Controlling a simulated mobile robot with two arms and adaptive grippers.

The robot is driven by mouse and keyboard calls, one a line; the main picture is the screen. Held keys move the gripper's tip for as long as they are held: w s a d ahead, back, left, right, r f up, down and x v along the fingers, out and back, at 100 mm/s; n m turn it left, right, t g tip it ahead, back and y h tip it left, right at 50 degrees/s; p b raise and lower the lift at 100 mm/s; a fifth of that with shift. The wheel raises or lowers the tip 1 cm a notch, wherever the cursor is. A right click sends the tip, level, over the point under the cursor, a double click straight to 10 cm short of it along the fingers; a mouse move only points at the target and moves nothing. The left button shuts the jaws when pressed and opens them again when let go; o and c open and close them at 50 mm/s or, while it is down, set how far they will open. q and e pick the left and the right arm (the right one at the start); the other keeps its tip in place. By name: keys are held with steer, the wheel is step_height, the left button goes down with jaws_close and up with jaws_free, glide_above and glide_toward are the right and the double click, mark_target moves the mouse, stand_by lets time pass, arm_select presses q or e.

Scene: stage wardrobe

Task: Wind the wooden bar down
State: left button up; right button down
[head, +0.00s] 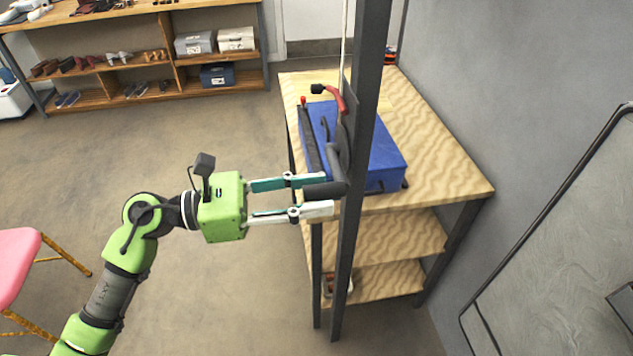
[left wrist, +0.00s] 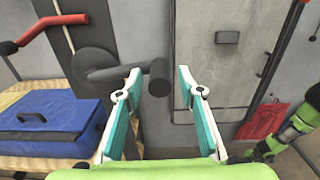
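The wooden bar cannot be made out in either view. A dark upright post (head: 361,130) carries a winch with a round dark plate (left wrist: 93,64) and a crank arm. The crank's black cylindrical handle (head: 325,190) points toward my left gripper (head: 319,194). My left gripper is open, with one finger on each side of the handle. In the left wrist view the handle (left wrist: 158,77) lies between the fingertips, with gaps visible on both sides. A red lever (head: 337,97) with a black knob sits above the crank. My right gripper is not seen.
A blue case (head: 384,160) lies on a wooden shelf table (head: 455,180) behind the post. A dark-framed panel (head: 560,250) leans at the right wall. A pink seat (head: 15,262) stands at the left. Floor between is clear.

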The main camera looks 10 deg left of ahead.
arm_select(q)
steer(key=shift+w+d, duration=0.15)
steer(key=shift+d, duration=0.25)
jaws_close()
